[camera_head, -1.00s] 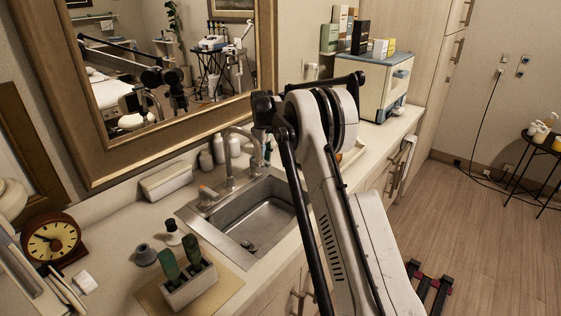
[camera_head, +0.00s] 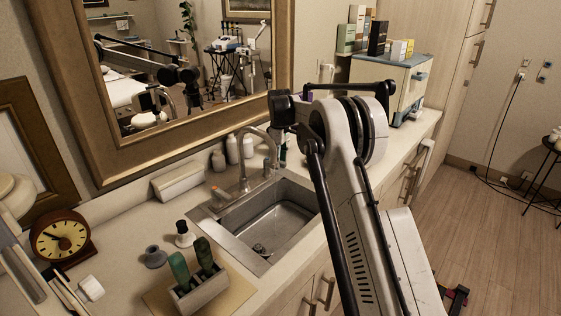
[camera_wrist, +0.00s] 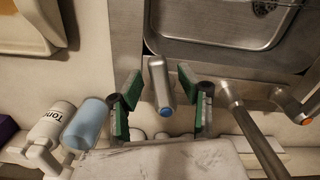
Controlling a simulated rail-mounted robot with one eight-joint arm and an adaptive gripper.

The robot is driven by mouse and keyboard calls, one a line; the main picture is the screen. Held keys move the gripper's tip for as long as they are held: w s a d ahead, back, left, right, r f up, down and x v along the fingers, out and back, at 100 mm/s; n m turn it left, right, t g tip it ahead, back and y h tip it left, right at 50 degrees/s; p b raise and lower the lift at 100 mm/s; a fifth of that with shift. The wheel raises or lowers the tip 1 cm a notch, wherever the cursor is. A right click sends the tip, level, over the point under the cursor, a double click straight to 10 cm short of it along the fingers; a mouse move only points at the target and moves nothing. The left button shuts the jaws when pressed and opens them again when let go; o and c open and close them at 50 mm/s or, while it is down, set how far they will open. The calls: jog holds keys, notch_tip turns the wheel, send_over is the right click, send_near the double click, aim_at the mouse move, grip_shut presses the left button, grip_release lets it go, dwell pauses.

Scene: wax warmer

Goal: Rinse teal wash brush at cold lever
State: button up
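In the head view, two green brush-like items (camera_head: 204,253) stand upright in a pale caddy (camera_head: 201,292) left of the sink; I cannot tell which is the teal wash brush. In the wrist view, my gripper (camera_wrist: 162,106) is open, its green finger pads apart and no brush between them. The cold lever (camera_wrist: 158,80), grey with a blue end, shows between the fingers; I cannot tell whether they touch it. The faucet (camera_wrist: 245,120) is to its right there and also shows in the head view (camera_head: 243,165). My arm mostly hides my gripper in the head view.
The sink basin (camera_head: 270,225) is empty. An orange-marked lever (camera_head: 220,193) is left of the faucet. A soap-like pump (camera_head: 184,236) and a clock (camera_head: 60,238) stand left. In the wrist view, a white bottle (camera_wrist: 52,125) and light-blue container (camera_wrist: 87,124) are close to the left finger.

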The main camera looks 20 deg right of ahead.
notch_tip(320, 180, up, 12)
dwell(0.7)
